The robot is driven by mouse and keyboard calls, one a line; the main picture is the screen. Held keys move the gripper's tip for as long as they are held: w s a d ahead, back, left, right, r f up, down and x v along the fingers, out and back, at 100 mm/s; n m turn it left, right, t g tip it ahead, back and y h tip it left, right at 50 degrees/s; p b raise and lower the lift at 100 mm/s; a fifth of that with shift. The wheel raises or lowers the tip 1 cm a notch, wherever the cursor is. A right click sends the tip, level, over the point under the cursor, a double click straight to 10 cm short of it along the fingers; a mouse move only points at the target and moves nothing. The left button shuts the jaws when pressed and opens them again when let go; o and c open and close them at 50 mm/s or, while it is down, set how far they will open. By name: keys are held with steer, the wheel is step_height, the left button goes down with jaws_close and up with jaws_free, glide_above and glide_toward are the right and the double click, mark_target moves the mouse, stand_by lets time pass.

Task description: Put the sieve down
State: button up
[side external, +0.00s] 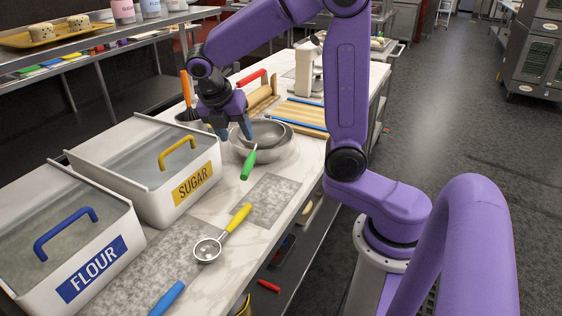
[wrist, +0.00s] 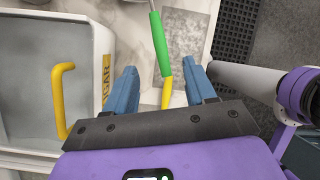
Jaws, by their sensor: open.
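A green-handled utensil, which looks like the sieve (side external: 248,165), has its round metal head at the steel bowl (side external: 278,157) and its handle sticking out over the bowl's near edge. In the wrist view its green handle (wrist: 158,45) lies ahead of and between my fingertips, and its head is mostly out of frame.
A yellow-handled round metal utensil (side external: 208,249) lies on the counter in front. The sugar bin (side external: 195,183) and flour bin (side external: 92,268) stand at left. A striped cutting board (side external: 300,112) and a white dispenser (side external: 307,66) are behind the bowl. A blue handle (side external: 167,299) shows at the front.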

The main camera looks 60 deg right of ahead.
steer(key=s+a+f+m+y, duration=0.1)
steer(key=s+a+m, duration=0.1)
steer(key=s, duration=0.5)
steer(key=s+a+f+m+y, duration=0.1)
steer(key=s+a+m+y, duration=0.1)
steer(key=s, duration=0.6)
steer(key=s+a+f+m+y, duration=0.1)
steer(key=s+a+m+y, duration=0.1)
steer(key=s+m, duration=0.3)
steer(key=s+a, duration=0.1)
steer(key=s, duration=0.1)
steer(key=shift+s+a+f, duration=0.25)
steer(key=shift+s+f, duration=0.15)
